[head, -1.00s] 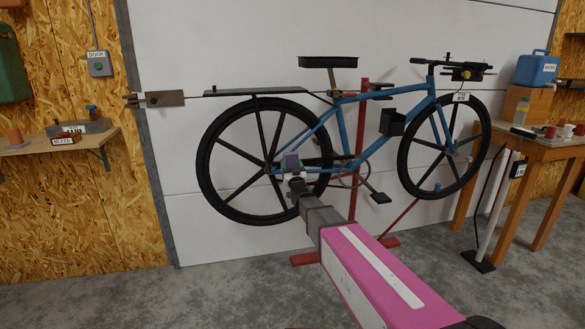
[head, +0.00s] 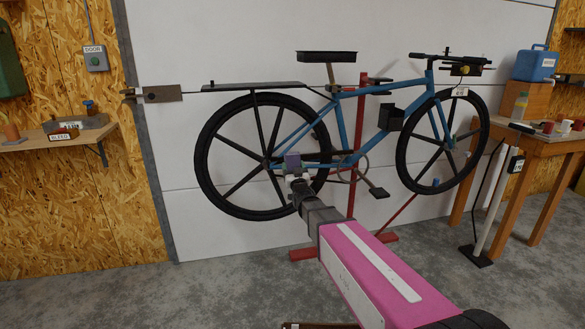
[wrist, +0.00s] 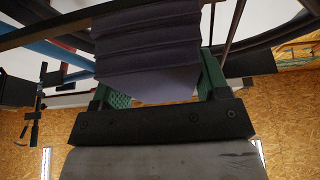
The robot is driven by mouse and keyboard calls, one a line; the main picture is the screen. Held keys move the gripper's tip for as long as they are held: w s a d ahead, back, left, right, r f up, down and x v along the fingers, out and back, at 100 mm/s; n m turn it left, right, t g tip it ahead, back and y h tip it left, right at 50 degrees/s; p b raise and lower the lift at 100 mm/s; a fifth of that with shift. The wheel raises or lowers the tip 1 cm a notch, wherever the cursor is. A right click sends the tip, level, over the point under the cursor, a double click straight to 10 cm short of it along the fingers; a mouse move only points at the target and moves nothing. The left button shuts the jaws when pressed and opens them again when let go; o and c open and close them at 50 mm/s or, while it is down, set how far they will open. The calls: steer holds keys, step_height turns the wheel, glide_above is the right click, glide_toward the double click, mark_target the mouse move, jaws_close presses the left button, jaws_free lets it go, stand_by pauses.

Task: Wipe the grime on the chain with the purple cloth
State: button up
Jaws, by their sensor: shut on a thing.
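The purple cloth (head: 293,160) is folded and held in my gripper (head: 296,177), in front of the rear wheel's hub area. In the wrist view the cloth (wrist: 150,45) hangs in ridged folds between the green fingers of my gripper (wrist: 160,88), which are shut on it. The blue bicycle (head: 345,125) is held on a red stand. Its chain (head: 328,164) runs low between the rear hub and the crank, partly hidden by the cloth and gripper. I cannot make out grime on the chain, nor whether the cloth touches it.
The red stand (head: 361,120) has feet on the concrete floor. A pedal (head: 378,192) sticks out right of my gripper. A wooden table (head: 540,143) with cups and a blue jug (head: 535,66) stands at right. A shelf (head: 60,137) hangs at left. Floor at lower left is clear.

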steer(key=shift+s+d, duration=0.25)
steer(key=shift+s, duration=0.5)
steer(key=shift+s+d, duration=0.2)
steer(key=shift+s, duration=0.5)
